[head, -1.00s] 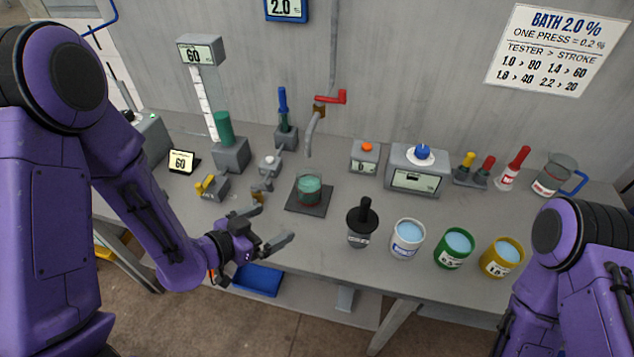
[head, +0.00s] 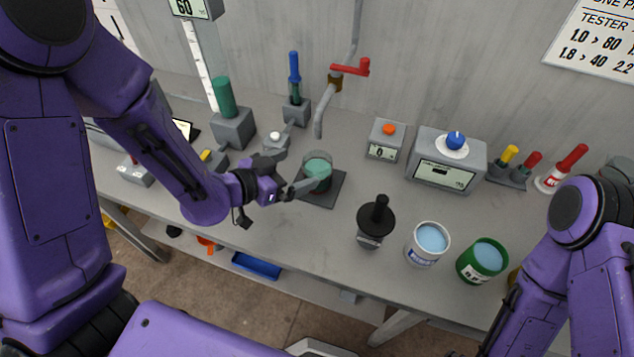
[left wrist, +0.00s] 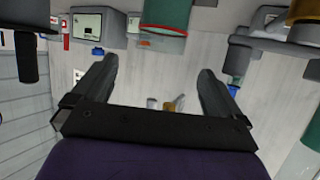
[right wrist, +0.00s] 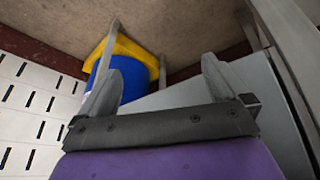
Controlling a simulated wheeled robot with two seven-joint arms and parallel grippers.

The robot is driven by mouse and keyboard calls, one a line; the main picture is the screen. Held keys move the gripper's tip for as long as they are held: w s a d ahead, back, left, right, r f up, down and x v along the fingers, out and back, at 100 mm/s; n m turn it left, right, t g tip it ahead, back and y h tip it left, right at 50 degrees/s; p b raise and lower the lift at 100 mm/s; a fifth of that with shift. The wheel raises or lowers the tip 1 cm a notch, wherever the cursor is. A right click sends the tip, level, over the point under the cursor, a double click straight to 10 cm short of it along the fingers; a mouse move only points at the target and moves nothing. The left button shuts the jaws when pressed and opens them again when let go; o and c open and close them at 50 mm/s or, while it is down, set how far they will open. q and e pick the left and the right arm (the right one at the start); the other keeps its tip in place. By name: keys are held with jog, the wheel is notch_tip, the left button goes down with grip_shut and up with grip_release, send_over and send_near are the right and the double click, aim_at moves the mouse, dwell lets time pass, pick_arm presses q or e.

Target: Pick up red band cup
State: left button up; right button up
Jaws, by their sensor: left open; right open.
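A clear cup (head: 318,171) with green liquid and a faint reddish band low down stands upright on a dark square pad (head: 330,196). It also shows in the left wrist view (left wrist: 165,18), at the top between my fingers, with a red mark on it. My left gripper (head: 300,160) is open and empty just left of the cup, its lower finger close to the cup's side. Whether it touches I cannot tell. My right gripper (right wrist: 160,75) is open and empty in the right wrist view, away from the cup; its fingers are out of the head view.
A red-handled tap (head: 350,68) rises behind the cup. A black-lidded pot (head: 375,222), a white tub (head: 427,243) and a green tub (head: 482,260) stand to the right. Grey devices line the back. A blue bin with yellow rim (right wrist: 125,72) is near my right gripper.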

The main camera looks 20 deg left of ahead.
aim_at(318, 136)
pick_arm(q)
jog(key=p+x, duration=0.1)
jog(key=x, duration=0.6)
jog(key=shift+w+d+f, duration=0.1)
jog(key=shift+w+d, duration=0.05)
jog(key=shift+w, duration=0.2)
jog(key=shift+w+d+f, duration=0.15)
jog(key=shift+w, duration=0.1)
jog(key=shift+s, duration=0.1)
jog(key=c, duration=1.4)
pick_arm(e)
jog(key=shift+d, duration=0.1)
pick_arm(q)
notch_tip(318, 136, up, 10)
jog(key=shift+r+p, duration=0.1)
jog(key=shift+p, duration=0.2)
jog(key=o, duration=0.9)
jog(key=c, duration=0.9)
